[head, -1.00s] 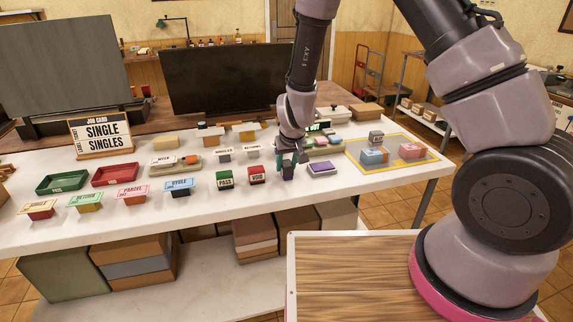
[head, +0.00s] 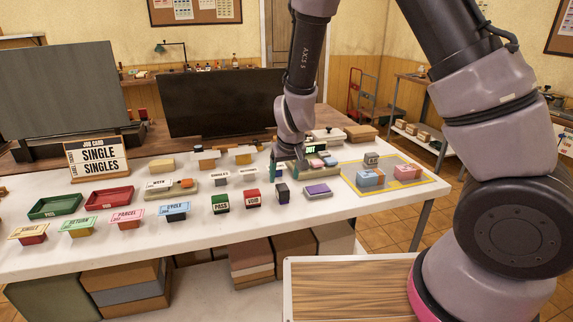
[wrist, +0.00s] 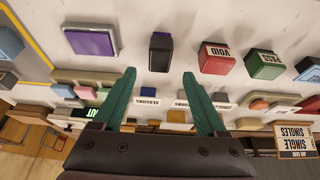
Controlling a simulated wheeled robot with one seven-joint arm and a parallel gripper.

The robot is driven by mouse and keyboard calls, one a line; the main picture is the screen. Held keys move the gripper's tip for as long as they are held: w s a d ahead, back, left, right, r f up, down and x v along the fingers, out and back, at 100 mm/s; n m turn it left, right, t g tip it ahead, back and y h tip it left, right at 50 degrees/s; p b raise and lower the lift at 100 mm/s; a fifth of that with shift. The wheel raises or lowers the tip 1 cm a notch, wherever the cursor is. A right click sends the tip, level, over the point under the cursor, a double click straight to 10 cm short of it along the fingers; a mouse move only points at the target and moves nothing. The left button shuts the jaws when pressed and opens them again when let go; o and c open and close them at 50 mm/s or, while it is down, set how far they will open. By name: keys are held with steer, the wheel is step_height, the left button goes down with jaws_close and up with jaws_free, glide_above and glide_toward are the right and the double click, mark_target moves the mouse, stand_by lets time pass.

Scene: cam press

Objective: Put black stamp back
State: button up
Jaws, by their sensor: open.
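The black stamp (head: 283,193) stands upright on the white table, between the red VOID stamp (head: 253,197) and the purple ink pad (head: 318,190). In the wrist view the black stamp (wrist: 161,52) shows beyond my fingertips, roughly midway between them, and apart from them. My gripper (head: 287,170) is behind and above the black stamp in the head view. Its teal fingers are spread and empty in the wrist view (wrist: 157,75).
A green PASS stamp (head: 220,202) stands left of the VOID stamp. A yellow-edged mat (head: 436,185) with coloured blocks lies to the right. Green (head: 55,207) and red (head: 108,198) trays lie to the left. A job card (head: 97,158) reads SINGLE SINGLES.

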steer(key=shift+v, duration=2.6)
steer(key=shift+d+r, duration=0.1)
steer(key=s+d+r+m+y, duration=0.2)
steer(key=d+r, duration=0.4)
steer(key=r, duration=0.4)
steer(key=s+d+r+m+y, duration=0.1)
steer(key=s+d+r+m, duration=0.1)
steer(key=d+r, duration=0.65)
steer(key=s+d+r+m+t+h, duration=0.2)
steer(key=s+d+r+m, duration=0.1)
steer(key=s+d+r, duration=0.6)
steer(key=shift+s+r+t, duration=0.4)
steer(key=shift+s+r, duration=0.1)
steer(key=shift+s, duration=0.65)
